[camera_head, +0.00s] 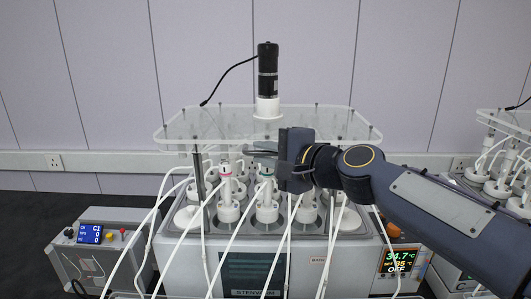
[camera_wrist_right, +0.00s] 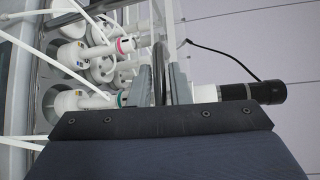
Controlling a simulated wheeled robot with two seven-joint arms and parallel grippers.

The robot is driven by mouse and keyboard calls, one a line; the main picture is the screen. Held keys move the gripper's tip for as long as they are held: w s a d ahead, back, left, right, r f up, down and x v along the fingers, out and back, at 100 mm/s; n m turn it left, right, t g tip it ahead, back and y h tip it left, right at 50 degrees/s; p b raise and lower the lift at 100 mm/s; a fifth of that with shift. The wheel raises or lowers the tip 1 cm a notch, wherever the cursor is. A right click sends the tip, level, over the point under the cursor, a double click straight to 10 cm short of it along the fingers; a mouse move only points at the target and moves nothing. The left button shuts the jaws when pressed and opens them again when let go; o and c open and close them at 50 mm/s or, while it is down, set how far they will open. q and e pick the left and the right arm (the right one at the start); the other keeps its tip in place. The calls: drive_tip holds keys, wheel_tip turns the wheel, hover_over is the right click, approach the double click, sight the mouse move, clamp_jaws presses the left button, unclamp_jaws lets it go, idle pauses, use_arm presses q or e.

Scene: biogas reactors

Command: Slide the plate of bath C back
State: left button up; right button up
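The clear plate (camera_head: 215,122) of the middle bath lies level above it, with a black stirrer motor (camera_head: 267,75) on top. The motor also shows in the wrist view (camera_wrist_right: 255,92). My right gripper (camera_head: 262,152) is at the plate's front edge, near its middle. In the wrist view its two fingers (camera_wrist_right: 162,85) stand either side of a narrow dark edge, very close to it. Whether they press on it I cannot tell. My left gripper is in neither view. No letter C is readable on the bath (camera_head: 190,262).
White bottles with caps (camera_head: 229,195) stand in the bath under the plate, with several white tubes running forward. A control box (camera_head: 95,248) stands at left. A second bath's plate (camera_head: 512,120) is at right. The wall (camera_head: 105,70) is behind.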

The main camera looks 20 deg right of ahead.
sight(267, 130)
clamp_jaws()
drive_tip(key=shift+w+d, duration=0.1)
drive_tip(key=shift+w, duration=0.25)
drive_tip(key=w+d, duration=0.1)
drive_tip(key=w, duration=0.3)
drive_tip(key=w+d, duration=0.1)
drive_tip(key=w, duration=0.3)
drive_tip(key=w+d, duration=0.1)
drive_tip(key=w, duration=0.3)
drive_tip(key=shift+w+d+p, duration=0.15)
drive_tip(key=shift+d+p, duration=0.15)
drive_tip(key=shift+p, duration=0.1)
drive_tip(key=shift+o, duration=2)
unclamp_jaws()
